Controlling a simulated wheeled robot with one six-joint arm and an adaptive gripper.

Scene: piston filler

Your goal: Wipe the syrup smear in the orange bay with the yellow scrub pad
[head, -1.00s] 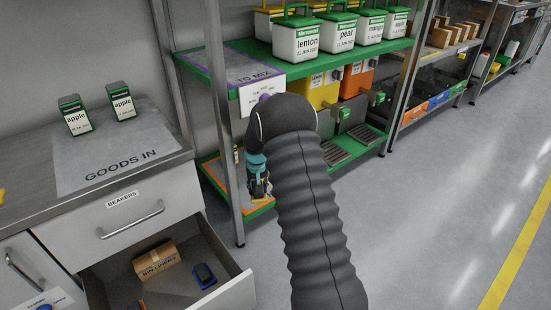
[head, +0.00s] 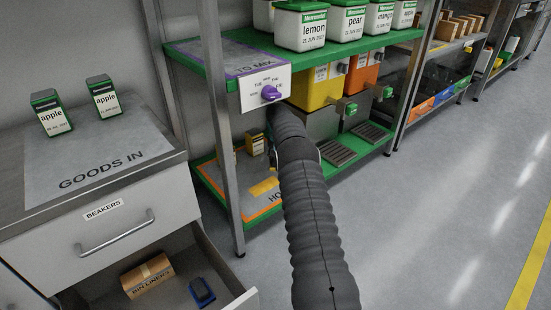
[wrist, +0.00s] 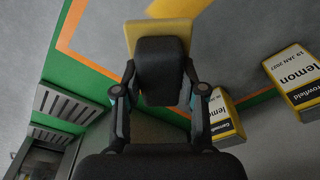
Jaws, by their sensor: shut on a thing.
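My gripper (wrist: 160,62) is shut on the yellow scrub pad (wrist: 138,34), which sticks out past the fingers in the wrist view. A flat yellow syrup smear (head: 264,187) lies on the grey floor of the orange-bordered bay (head: 232,189), on the lower shelf. I cannot tell whether the pad touches the bay floor.
A shelf post (head: 223,130) stands in front. Drip grates (head: 337,148) lie right. An open drawer (head: 222,268) is at lower left.

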